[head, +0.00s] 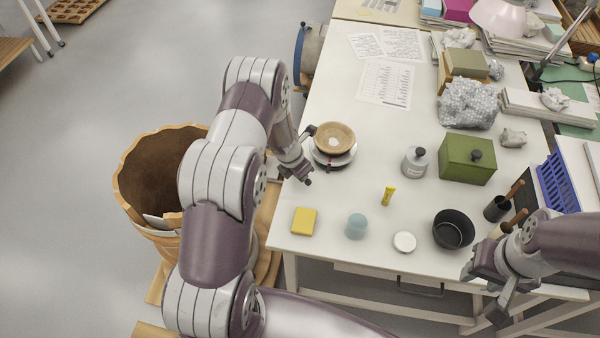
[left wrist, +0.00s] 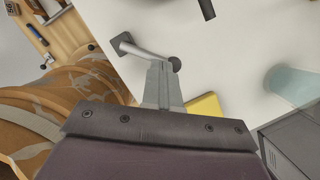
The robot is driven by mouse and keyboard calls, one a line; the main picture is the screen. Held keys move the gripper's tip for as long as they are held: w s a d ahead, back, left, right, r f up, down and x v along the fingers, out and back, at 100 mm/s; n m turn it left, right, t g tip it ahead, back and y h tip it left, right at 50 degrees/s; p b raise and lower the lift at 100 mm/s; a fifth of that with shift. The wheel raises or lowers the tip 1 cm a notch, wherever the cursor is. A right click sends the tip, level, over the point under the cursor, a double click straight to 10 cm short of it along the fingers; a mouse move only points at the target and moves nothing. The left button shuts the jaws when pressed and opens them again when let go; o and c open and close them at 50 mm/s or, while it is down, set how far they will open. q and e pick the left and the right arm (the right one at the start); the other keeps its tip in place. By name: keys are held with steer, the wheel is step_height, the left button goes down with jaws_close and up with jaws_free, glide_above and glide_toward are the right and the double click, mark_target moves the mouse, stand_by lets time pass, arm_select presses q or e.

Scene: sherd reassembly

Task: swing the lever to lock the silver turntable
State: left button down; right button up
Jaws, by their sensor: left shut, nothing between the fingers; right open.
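The silver turntable (head: 346,161) stands near the left edge of the white table, with a tan bowl-shaped sherd vessel (head: 335,139) on it. A small dark part (head: 331,168) shows at its near rim; I cannot tell whether it is the lever. My left gripper (head: 302,174) is shut and empty, just left of the turntable, over the table's edge. My right gripper (head: 483,290) is open and empty at the table's front right.
A yellow block (head: 304,221), a light blue cup (head: 356,226), a white lid (head: 404,242) and a black bowl (head: 453,230) stand along the front. A grey bottle (head: 415,161) and green box (head: 467,160) are to the right. A large brown jar (head: 132,190) stands left of the table.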

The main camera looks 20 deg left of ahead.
arm_select(q)
steer(key=shift+d, duration=0.1)
steer(key=shift+w+d+p, duration=0.25)
steer(key=shift+p, duration=0.1)
stand_by(1.1)
steer(key=shift+a+n, duration=0.1)
steer(key=shift+n, duration=0.2)
steer(key=shift+w+a+r+p, duration=0.1)
steer(key=shift+a+p, duration=0.25)
steer(key=shift+p, duration=0.15)
steer(key=shift+w+a, duration=0.15)
steer(key=shift+a, duration=0.2)
